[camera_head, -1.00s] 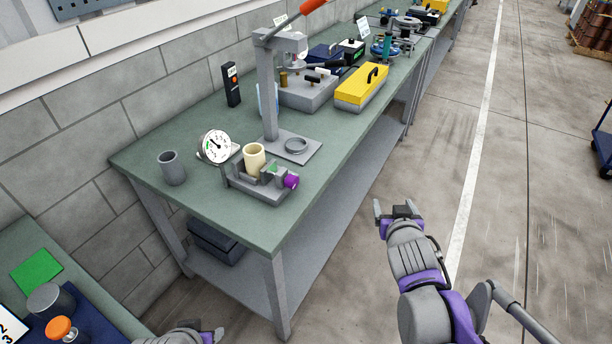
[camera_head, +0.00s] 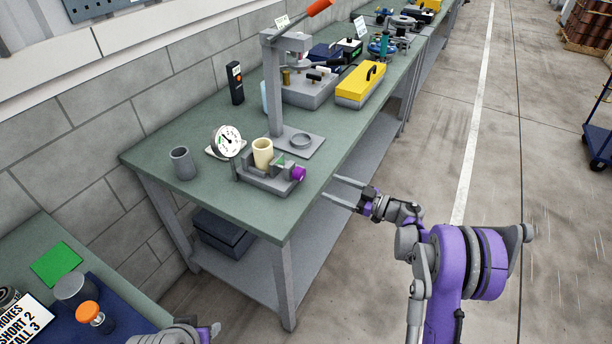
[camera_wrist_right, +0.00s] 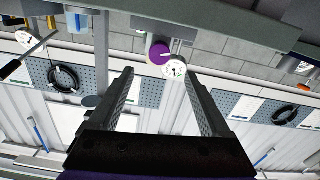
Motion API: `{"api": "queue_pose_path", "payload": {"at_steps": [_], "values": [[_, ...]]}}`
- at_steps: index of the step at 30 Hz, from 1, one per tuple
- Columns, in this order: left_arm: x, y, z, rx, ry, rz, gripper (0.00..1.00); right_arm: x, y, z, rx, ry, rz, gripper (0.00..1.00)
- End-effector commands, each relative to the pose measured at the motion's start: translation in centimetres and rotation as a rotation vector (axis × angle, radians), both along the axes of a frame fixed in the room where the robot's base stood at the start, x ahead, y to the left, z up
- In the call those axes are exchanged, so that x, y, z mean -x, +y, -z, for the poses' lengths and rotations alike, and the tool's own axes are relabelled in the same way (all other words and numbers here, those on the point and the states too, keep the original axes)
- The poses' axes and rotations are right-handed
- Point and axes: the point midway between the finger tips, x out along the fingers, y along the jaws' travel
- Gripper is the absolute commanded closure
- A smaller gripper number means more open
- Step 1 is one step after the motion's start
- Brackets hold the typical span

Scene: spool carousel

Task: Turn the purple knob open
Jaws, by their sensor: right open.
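The purple knob (camera_head: 299,174) sits on the right end of a small grey vise-like fixture (camera_head: 262,182) near the front edge of the green bench (camera_head: 215,206). A cream cylinder (camera_head: 263,153) stands in the fixture. My right gripper (camera_head: 341,189) is open and empty, to the right of the knob and apart from it, pointing at the bench edge. In the right wrist view the purple knob (camera_wrist_right: 159,53) shows beyond and between the open fingers (camera_wrist_right: 158,88). Part of my left arm (camera_head: 190,332) shows at the bottom edge; its jaw state is unclear.
A dial gauge (camera_head: 227,141) and a grey cup (camera_head: 183,162) stand left of the fixture. A press with a red handle (camera_head: 273,90) stands behind it, and a yellow box (camera_head: 361,86) sits farther back. The floor right of the bench is open.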

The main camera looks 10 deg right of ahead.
Motion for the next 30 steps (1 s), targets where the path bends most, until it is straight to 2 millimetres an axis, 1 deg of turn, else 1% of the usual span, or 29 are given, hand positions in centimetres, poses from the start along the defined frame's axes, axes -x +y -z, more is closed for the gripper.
{"api": "queue_pose_path", "payload": {"at_steps": [9, 15, 21, 29, 30], "values": [[-1.2, 0.0, -2.6, 0.000, -0.023, 0.000, 0.50, -3.6, 4.8, -0.6, 0.000, -0.006, -0.002, 0.19], [-1.8, 0.0, -3.8, 0.000, -0.035, 0.000, 0.50, -5.4, 7.2, -0.6, 0.000, -0.005, 0.001, 0.19], [-2.0, 0.0, -4.2, 0.000, -0.039, 0.000, 0.50, -6.0, 8.2, -0.3, 0.000, -0.004, 0.002, 0.19], [-2.0, 0.0, -4.1, 0.000, -0.038, 0.000, 0.50, -6.0, 8.2, -0.2, -0.001, -0.003, 0.003, 0.19], [-2.0, 0.0, -4.1, 0.000, -0.038, 0.000, 0.50, -6.0, 8.2, -0.2, -0.001, -0.003, 0.003, 0.26]]}}
